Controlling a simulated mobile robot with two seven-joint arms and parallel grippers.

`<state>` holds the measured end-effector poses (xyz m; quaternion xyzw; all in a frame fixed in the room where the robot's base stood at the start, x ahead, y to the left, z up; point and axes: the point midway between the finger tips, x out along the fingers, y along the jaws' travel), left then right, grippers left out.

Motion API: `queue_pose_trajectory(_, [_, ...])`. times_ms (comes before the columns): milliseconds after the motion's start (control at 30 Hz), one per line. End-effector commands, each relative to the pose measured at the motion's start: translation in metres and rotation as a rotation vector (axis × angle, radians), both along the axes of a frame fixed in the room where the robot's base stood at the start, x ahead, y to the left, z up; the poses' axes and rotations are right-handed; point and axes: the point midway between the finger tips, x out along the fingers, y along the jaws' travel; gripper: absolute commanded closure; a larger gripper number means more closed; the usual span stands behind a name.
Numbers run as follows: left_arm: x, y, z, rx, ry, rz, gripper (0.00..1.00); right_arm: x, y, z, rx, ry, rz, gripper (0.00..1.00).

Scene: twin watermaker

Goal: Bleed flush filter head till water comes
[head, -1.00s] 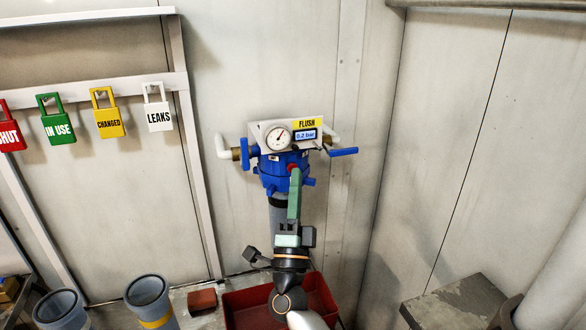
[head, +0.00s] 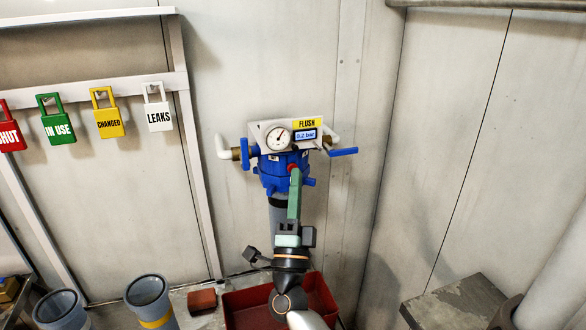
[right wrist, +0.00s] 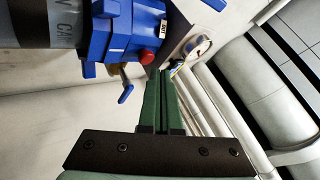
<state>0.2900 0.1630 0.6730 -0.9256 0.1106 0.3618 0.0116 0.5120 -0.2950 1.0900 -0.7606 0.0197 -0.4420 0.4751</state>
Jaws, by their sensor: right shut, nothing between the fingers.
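The flush filter head (head: 277,175) is a blue housing on a grey filter body (head: 279,215), under a yellow FLUSH label (head: 307,124). Its round gauge (head: 278,139) sits beside a display (head: 305,135) reading 0.2 bar. A red button (right wrist: 146,56) shows on the blue head in the right wrist view. My right gripper (head: 295,172) is shut and empty, its green fingertips at the red button. In the right wrist view the fingertips (right wrist: 160,74) lie beside the button; I cannot tell whether they touch it. No water shows. My left gripper is out of view.
Blue valve handles stand left (head: 245,154) and right (head: 343,152) of the head. A red tray (head: 245,306) lies below. Red, green, yellow and white (head: 158,108) tags hang on a rail at left. Grey cylinders (head: 148,290) stand at lower left.

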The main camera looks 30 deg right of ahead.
Motion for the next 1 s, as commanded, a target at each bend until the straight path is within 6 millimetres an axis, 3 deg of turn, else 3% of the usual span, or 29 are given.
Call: queue_pose_trajectory(1000, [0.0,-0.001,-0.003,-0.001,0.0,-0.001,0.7,0.011,-0.003,0.0,0.0,0.0,0.0,1.0])
